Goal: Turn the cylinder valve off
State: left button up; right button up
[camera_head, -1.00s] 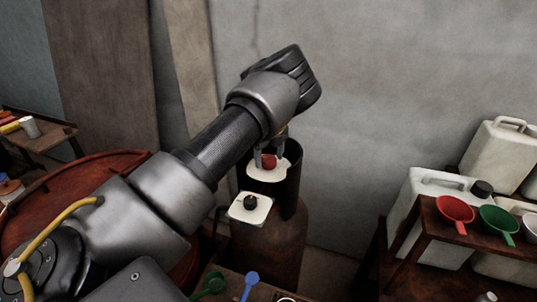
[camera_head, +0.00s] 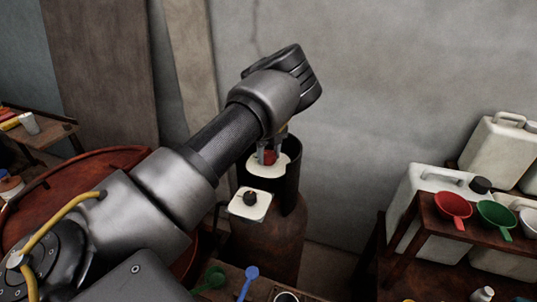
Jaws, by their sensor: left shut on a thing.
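A rusty brown gas cylinder (camera_head: 268,245) stands against the wall, with a dark open collar (camera_head: 292,172) around its top. A red valve knob (camera_head: 269,157) sits on a white plate (camera_head: 262,172) inside the collar. My left gripper (camera_head: 270,154) reaches down from above and is shut on the red knob, a finger on each side; the fingers hide part of it. In front of the collar is a second white plate (camera_head: 262,207) with a black knob (camera_head: 250,198). My right gripper does not show.
A red-brown vat (camera_head: 90,165) is at left, partly behind my left arm. A wooden stand (camera_head: 430,225) at right holds a red scoop (camera_head: 453,205) and a green scoop (camera_head: 497,215). White jerrycans (camera_head: 425,185) stand behind it. Blue (camera_head: 251,272) and green spoons lie at the bottom.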

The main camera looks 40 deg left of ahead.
pick_arm(q)
jog(key=m+b, duration=0.1)
jog(key=m, duration=0.3)
jog(key=shift+f+b, duration=0.1)
jog(key=shift+b, duration=0.25)
jog(key=m+b, duration=0.1)
jog(key=m, duration=0.4)
jog(key=shift+b, duration=0.3)
jog(key=m, duration=0.4)
jog(key=shift+s+a, duration=0.1)
jog(key=shift+r+m+t+p, duration=0.2)
jog(key=shift+m+t+p, duration=0.15)
jog(key=shift+m, duration=1.95)
jog(key=o, duration=1)
